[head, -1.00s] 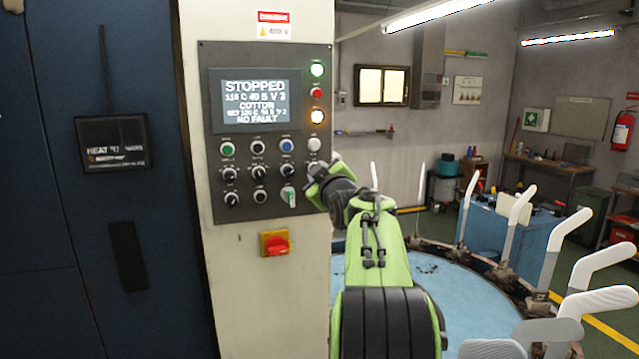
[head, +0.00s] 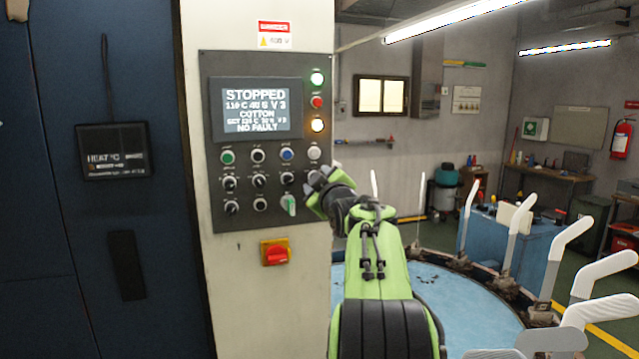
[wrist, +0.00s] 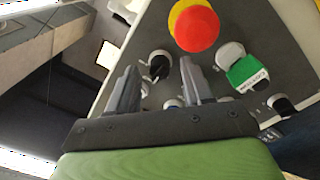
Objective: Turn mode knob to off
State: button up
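The control panel (head: 215,170) is a dark plate with rows of buttons and black knobs under a display (head: 255,107) reading STOPPED. Knob labels are too small to read, so I cannot tell for certain which knob is the mode knob. My gripper (head: 312,190) is at the panel's lower right and hides controls there. In the wrist view my gripper (wrist: 158,88) is open, and a black knob with a white mark (wrist: 159,66) shows between its fingers, apparently untouched. A green-tagged knob (head: 290,205) is left of the gripper; it also shows in the wrist view (wrist: 245,72).
A red button on a yellow ring (wrist: 195,26) stands out close to the fingers in the wrist view. A red switch on a yellow plate (head: 275,252) is below the panel. Pale upright sock boards (head: 516,225) ring the blue round table (head: 440,300) at right.

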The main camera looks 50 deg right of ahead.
jog(key=b+v, duration=0.4)
jog(key=v, duration=1.1)
jog(key=shift+s+a, duration=0.15)
jog(key=shift+s, duration=0.15)
jog(key=a+f+m+g+y, duration=0.15)
jog(key=a+f+y, duration=0.25)
jog(key=a+f, duration=0.5)
jog(key=a+f+g+y, duration=0.3)
jog(key=a+f, duration=0.3)
jog(key=a, duration=0.6)
jog(key=s+a+f+g+y, duration=0.1)
jog(key=s+a+f+g, duration=0.1)
jog(key=s+a+f, duration=0.3)
jog(key=s+a+f+m+g+y, duration=0.1)
jog(key=s+a+f+g, duration=0.2)
jog(key=s+f, duration=0.6)
jog(key=shift+s+a+f+g, duration=0.15)
jog(key=shift+a+f+g, duration=0.25)
jog(key=shift+a, duration=0.5)
